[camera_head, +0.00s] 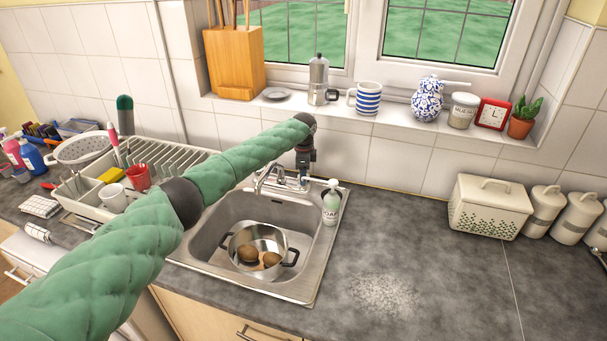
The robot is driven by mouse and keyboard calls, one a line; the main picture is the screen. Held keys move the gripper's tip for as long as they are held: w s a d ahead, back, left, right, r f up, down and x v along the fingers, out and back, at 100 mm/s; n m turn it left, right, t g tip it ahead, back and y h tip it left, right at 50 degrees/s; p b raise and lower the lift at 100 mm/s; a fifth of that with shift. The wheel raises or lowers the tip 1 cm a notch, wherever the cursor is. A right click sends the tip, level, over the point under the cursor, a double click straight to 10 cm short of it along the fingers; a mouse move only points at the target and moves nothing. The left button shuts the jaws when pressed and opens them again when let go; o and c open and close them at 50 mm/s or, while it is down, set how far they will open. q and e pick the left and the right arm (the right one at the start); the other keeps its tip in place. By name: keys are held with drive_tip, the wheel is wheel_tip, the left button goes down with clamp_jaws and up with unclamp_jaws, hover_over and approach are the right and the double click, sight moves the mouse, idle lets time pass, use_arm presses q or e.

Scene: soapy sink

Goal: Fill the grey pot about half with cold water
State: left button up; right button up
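The grey pot (272,236) sits upright in the sink basin (214,227), with dark handles on both sides. Two brown round things (262,258), like potatoes, lie inside; I cannot make out any water. The metal tap (268,173) stands at the back of the sink, its spout above the basin. No stream shows from it. My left arm reaches across from the left, and my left gripper (305,165) points down at the back of the tap, by its base. Its fingers are too small and dark to show whether they are open or touching the tap. My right gripper is out of view.
A soap bottle (331,202) stands at the sink's right back corner. A dish rack (150,160) with a red cup (138,177) is left of the sink, partly behind my arm.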

use_arm(q)
drive_tip(key=shift+n, duration=1.2)
drive_tip(key=shift+d+r+n, duration=0.1)
drive_tip(key=shift+n, duration=1.5)
drive_tip(key=shift+r+n+p, duration=0.1)
drive_tip(key=shift+n+p, duration=0.25)
drive_tip(key=shift+n, duration=1.05)
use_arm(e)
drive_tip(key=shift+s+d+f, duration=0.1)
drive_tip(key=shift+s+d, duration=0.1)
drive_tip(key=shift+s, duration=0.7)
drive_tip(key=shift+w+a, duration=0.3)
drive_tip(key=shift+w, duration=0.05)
